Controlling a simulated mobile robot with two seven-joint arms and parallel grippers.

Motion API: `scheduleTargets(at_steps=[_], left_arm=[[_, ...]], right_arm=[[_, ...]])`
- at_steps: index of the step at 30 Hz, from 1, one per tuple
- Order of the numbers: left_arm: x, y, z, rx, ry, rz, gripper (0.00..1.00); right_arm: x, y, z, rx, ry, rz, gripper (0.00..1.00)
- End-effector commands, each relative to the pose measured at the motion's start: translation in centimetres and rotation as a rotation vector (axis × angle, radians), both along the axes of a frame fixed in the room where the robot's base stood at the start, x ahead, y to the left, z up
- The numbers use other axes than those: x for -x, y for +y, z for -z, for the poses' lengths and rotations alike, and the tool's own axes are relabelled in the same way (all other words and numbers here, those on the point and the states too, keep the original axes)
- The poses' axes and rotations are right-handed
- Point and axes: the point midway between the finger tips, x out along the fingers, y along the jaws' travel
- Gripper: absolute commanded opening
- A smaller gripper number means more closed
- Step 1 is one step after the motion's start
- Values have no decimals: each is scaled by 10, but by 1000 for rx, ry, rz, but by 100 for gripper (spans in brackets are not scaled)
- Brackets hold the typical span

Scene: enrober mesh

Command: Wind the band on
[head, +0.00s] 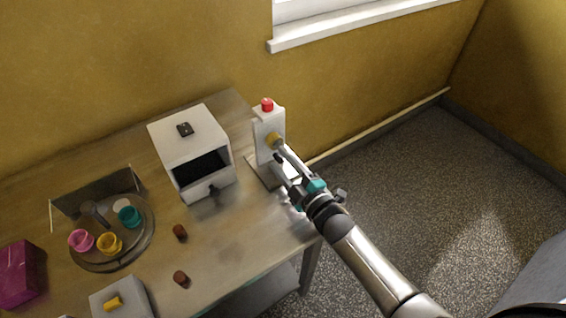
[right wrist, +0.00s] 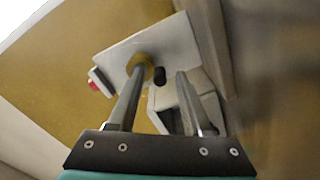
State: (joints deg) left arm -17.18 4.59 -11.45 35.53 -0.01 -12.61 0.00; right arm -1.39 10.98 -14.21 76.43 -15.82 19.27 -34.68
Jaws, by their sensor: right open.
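My right gripper (head: 279,154) is at this face, open. A white box (head: 187,139) with a dark front opening stands left of the stand. I cannot make out a band. My left gripper is out of view.
A round tray (head: 80,263) on the table holds pink, yellow and teal cups. Two brown pieces (head: 180,232) lie on the table. A magenta box (head: 20,272) and a grey block (head: 133,296) are at the front left. The table's right edge is close to the stand.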

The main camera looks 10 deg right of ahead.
Motion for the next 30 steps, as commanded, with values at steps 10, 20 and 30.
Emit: scheduleTargets(at_steps=[10,20,30], left_arm=[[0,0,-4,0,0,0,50],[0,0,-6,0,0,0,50],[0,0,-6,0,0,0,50]], right_arm=[[28,-10,0,1,2,0,50],[86,-31,1,1,5,1,50],[134,-48,1,1,2,0,50]])
